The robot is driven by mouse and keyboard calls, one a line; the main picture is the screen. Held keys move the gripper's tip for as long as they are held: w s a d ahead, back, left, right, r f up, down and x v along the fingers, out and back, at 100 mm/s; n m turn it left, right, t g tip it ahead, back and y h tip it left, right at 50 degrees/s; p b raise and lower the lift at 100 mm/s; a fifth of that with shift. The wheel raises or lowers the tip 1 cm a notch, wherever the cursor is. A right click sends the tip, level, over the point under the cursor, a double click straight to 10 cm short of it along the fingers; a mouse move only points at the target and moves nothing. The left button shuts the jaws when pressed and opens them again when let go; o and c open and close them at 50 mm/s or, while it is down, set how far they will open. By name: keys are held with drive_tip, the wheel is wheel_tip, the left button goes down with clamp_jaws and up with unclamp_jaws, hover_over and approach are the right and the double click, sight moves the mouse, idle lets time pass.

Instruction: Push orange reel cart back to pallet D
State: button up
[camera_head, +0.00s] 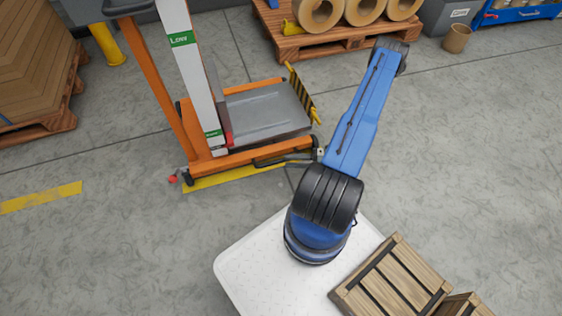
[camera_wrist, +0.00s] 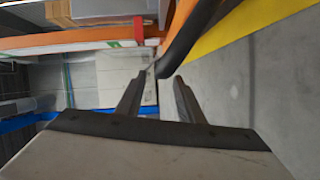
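The orange reel cart (camera_head: 240,158) stands on the floor left of my arm. It has an orange base and leg, a white mast (camera_head: 190,60) with green labels and a grey platform (camera_head: 265,110) with no reel on it. A black bar (camera_head: 285,161) runs along its near side toward my arm. In the wrist view, my gripper (camera_wrist: 161,76) is open, its two fingers apart. The black bar (camera_wrist: 195,35) comes down close to the fingertips; I cannot tell if they touch it. My blue arm hides most of the gripper in the head view. No pallet D label is readable.
A wooden pallet (camera_head: 335,43) with several tan reels stands behind the cart. Another loaded pallet (camera_head: 40,130) is at far left. A brown bin (camera_head: 456,38) stands at upper right. Wooden crates (camera_head: 395,285) sit on my white deck. Floor is clear at right.

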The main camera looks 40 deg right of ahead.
sight(281, 160)
drive_tip(key=shift+x, duration=2.5)
clamp_jaws()
